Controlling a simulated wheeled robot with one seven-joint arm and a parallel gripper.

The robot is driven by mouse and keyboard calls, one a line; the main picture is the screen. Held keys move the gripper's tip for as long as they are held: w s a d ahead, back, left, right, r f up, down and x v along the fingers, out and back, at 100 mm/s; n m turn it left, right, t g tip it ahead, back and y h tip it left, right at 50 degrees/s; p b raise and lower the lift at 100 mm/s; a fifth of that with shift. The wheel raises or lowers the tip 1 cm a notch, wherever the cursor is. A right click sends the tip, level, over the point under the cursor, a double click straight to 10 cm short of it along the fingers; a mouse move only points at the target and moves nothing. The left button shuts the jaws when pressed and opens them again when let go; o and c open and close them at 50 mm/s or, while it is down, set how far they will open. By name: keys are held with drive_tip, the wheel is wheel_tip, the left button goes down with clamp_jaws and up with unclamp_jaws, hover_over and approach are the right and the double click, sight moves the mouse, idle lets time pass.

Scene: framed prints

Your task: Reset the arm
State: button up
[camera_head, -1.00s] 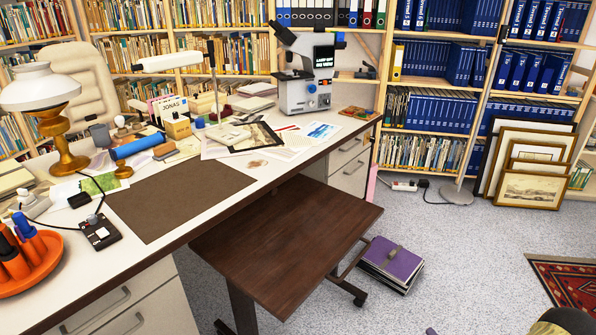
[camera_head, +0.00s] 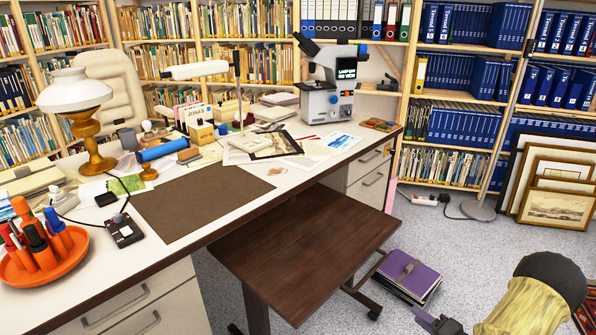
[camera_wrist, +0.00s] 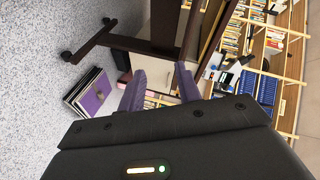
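My gripper (camera_wrist: 160,75) shows in the wrist view with two purple-grey fingers apart and nothing between them. In the head view, my arm rises at the lower right, with part of my gripper (camera_head: 438,320) at the bottom edge, above the speckled floor. The gripper is clear of the desk and the furniture. Most of the arm is out of frame.
A white desk (camera_head: 235,211) with a lamp (camera_head: 84,120), a microscope (camera_head: 328,85) and an orange pen tray (camera_head: 62,262) fills the left. A dark wooden side table (camera_head: 300,255) stands before it. Purple folders (camera_head: 412,272) lie on the floor. Framed prints (camera_head: 556,207) lean at right.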

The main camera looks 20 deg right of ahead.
drive_tip(key=w+a+r+n+g+h, duration=0.1)
drive_tip(key=w+a+r+n+g, duration=0.1)
drive_tip(key=w, duration=0.3)
drive_tip(key=w+a+r+n+g+h, duration=0.1)
drive_tip(key=w+a+r+n+g, duration=0.15)
drive_tip(key=w, duration=0.35)
drive_tip(key=w+a+r+n+g+h, duration=0.25)
drive_tip(key=a+r, duration=0.35)
drive_tip(key=a, duration=0.3)
drive_tip(key=s+a+r+n+g+y, duration=0.1)
drive_tip(key=s+a+r+n+g, duration=0.35)
drive_tip(key=a, duration=0.75)
drive_tip(key=s+a+r+n+g+y, duration=0.1)
drive_tip(key=s+a+r+y, duration=0.1)
drive_tip(key=s+a, duration=0.8)
wheel_tip(320, 180, up, 34)
drive_tip(key=w+a+p, duration=0.2)
drive_tip(key=p, duration=3.2)
drive_tip(key=shift+f, duration=0.1)
drive_tip(key=shift+w+d, duration=0.1)
